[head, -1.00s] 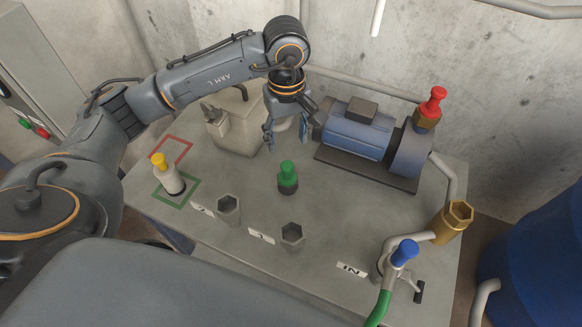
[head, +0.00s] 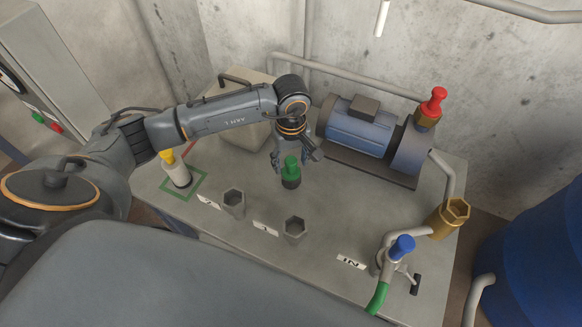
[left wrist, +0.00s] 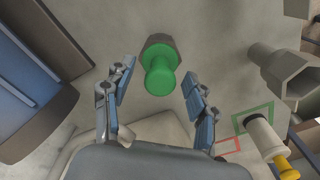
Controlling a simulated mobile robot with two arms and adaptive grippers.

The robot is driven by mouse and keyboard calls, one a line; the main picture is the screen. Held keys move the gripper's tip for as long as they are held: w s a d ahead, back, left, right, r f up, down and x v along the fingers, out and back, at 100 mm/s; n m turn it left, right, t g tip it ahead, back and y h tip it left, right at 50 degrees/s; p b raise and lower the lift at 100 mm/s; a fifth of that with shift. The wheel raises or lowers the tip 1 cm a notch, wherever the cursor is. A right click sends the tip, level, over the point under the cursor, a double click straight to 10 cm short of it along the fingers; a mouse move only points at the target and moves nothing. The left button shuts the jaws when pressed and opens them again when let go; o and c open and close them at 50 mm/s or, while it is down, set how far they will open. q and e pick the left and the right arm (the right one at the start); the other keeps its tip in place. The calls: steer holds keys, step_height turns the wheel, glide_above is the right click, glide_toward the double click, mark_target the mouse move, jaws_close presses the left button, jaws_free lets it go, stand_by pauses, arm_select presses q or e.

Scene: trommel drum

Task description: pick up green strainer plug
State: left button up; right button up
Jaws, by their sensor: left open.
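The green strainer plug (head: 291,167) stands upright on a dark hexagonal base on the grey table. My left gripper (head: 291,166) is open and comes down from above, just behind the plug. In the left wrist view the green plug (left wrist: 160,72) lies ahead of and between the two fingers of the left gripper (left wrist: 158,92), with space on both sides. I cannot tell exactly how high the fingertips are beside it. My right gripper is not in view.
A blue motor pump (head: 358,133) stands behind right. Two grey hexagonal sockets (head: 294,229) are in front. A yellow-topped white plug (head: 176,171) stands in a green square at left. A blue-topped valve (head: 402,248) and a brass hexagonal fitting (head: 449,217) are at right.

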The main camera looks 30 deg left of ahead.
arm_select(q)
steer(key=c, duration=0.3)
jaws_close()
steer(key=shift+w+r+b, duration=0.1)
steer(key=shift+r+b, duration=0.3)
steer(key=shift+r, duration=0.15)
steer(key=shift+s+r+b, duration=0.25)
steer(key=shift+r+b, duration=0.25)
steer(key=shift+r, duration=0.75)
steer(key=s+d+r+b, duration=0.1)
steer(key=s+d+r, duration=0.1)
steer(key=s+r, duration=0.2)
steer(key=s+d+r+b, duration=0.1)
steer(key=s+d+r, duration=0.1)
steer(key=s+r, duration=0.3)
steer(key=s, duration=0.4)
steer(key=shift+d+r+b, duration=0.25)
steer(key=shift+b, duration=0.15)
